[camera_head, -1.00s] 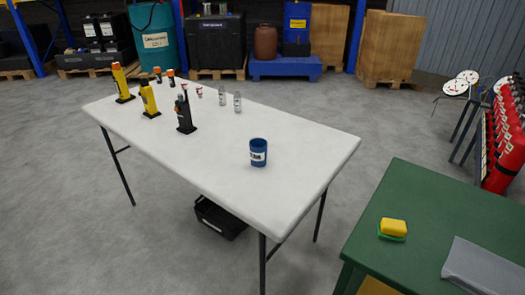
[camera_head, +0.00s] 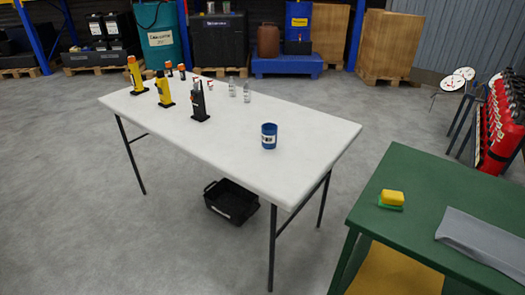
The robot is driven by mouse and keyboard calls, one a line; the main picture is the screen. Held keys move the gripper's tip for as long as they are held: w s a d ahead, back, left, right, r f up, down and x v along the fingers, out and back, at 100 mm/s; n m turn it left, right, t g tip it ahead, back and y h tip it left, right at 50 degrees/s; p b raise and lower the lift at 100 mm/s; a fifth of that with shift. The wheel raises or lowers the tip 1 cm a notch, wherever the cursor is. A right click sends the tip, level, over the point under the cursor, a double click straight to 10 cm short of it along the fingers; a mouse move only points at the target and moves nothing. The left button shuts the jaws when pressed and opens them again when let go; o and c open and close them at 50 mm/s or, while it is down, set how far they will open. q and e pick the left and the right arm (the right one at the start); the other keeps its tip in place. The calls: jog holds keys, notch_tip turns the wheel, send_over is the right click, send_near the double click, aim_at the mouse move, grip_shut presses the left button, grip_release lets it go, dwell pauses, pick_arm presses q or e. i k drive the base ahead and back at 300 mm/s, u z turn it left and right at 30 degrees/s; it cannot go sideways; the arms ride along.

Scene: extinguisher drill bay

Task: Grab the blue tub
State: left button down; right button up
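The blue tub (camera_head: 269,137) stands upright on the white folding table (camera_head: 225,150), right of the table's middle. It is a small cylinder with a pale label on its front. Nothing touches it. Neither of my grippers shows in the head view.
Yellow and black handheld devices (camera_head: 164,90) and small bottles (camera_head: 246,93) stand on the table's left and far side. A black crate (camera_head: 231,200) is on the floor below. A green table (camera_head: 430,190) with a yellow sponge (camera_head: 392,198) is at right. Floor at lower left is clear.

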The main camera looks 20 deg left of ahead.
aim_at(269, 137)
jog(key=z, duration=1.15)
jog(key=i, duration=0.7)
jog(key=u, duration=1.1)
